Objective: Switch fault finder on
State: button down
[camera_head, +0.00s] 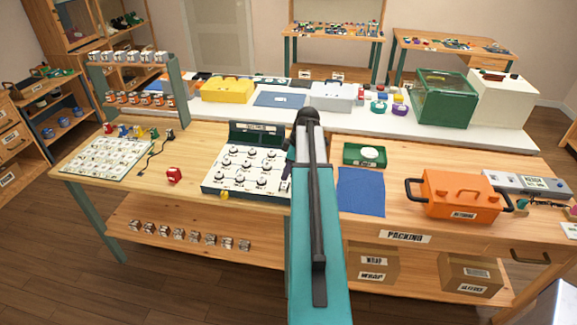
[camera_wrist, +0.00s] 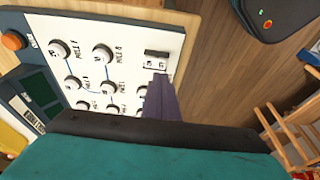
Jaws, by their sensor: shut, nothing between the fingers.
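The fault finder appears to be the white panel (camera_head: 243,170) of round knobs in a dark case, with a raised dark green back (camera_head: 257,134); its label is too small to read surely. In the wrist view the panel (camera_wrist: 130,15) shows several numbered white knobs. A small black switch (camera_wrist: 156,54) sits near its edge, with a small marked label under it. My gripper (camera_wrist: 160,80) is shut and empty, its tip just beside that label in the picture; contact cannot be told. In the head view my gripper (camera_head: 285,184) is at the panel's right edge, partly hidden by my arm.
An orange round part (camera_wrist: 14,41) is on the panel's border. A red object (camera_head: 173,175) and a sheet of small items (camera_head: 108,158) lie left. A blue mat (camera_head: 361,192), green tray (camera_head: 365,155) and orange toolbox (camera_head: 459,194) lie right. Bare wood shows left of the panel.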

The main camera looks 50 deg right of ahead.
aim_at(284, 187)
jog(key=shift+f+p, duration=0.7)
jog(key=shift+f, duration=1.1)
